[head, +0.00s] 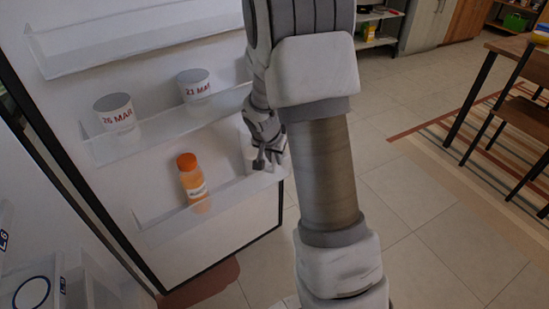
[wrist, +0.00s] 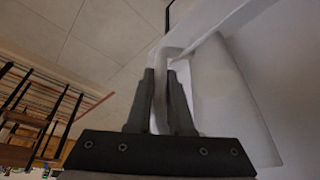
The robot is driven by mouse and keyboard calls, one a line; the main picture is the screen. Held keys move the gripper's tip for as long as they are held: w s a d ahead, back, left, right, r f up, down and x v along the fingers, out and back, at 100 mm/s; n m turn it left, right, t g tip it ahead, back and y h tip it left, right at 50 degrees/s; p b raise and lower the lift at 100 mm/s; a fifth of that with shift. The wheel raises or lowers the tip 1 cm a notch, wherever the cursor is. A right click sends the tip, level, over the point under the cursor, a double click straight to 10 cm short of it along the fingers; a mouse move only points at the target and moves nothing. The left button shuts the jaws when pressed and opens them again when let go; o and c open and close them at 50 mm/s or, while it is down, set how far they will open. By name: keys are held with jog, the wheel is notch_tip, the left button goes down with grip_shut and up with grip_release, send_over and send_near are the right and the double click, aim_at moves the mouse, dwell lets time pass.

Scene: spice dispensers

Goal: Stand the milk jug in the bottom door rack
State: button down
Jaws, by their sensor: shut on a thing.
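The white milk jug (head: 247,149) is at the right end of the bottom door rack (head: 240,194), partly hidden behind my gripper and arm in the head view. My gripper (head: 264,160) is shut on the jug's handle. In the wrist view my gripper's fingers (wrist: 166,80) close around the handle, and the pale jug body (wrist: 235,105) lies to their right. The jug's lower part seems to be at the rack's front wall; I cannot tell whether its base rests on the rack floor.
An orange bottle (head: 191,178) stands in the bottom rack, left of the jug. Two lidded white tubs (head: 117,118) (head: 195,88) stand in the rack above. Free room lies between bottle and jug. Fridge contents (head: 35,290) show at lower left; a table (head: 510,50) is far right.

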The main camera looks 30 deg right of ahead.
jog(key=shift+f+b, duration=0.45)
jog(key=shift+b, duration=0.05)
jog(key=c, duration=0.8)
grip_release()
jog(key=shift+r+p, duration=0.8)
jog(key=shift+p, duration=0.2)
jog(key=s+a+r+n+p, duration=0.1)
jog(key=s+a+r, duration=0.25)
jog(key=r, duration=0.35)
jog(key=s+a+r+n+t+y+p, duration=0.1)
jog(key=s+a+r, duration=0.1)
jog(key=s+r, duration=0.4)
jog(key=s+a+r+n+p, duration=0.1)
jog(key=s+a+r+n, duration=0.15)
jog(key=r, duration=0.55)
jog(key=s+a+r+n, duration=0.1)
jog(key=s+a, duration=0.1)
jog(key=s, duration=0.2)
jog(key=s+a+r+n+t+y, duration=0.1)
jog(key=s+a+r+n, duration=0.1)
jog(key=s, duration=0.2)
jog(key=s+a+r+n+y, duration=0.1)
jog(key=s+a+r+n, duration=0.1)
jog(key=s, duration=0.3)
jog(key=shift+a, duration=0.15)
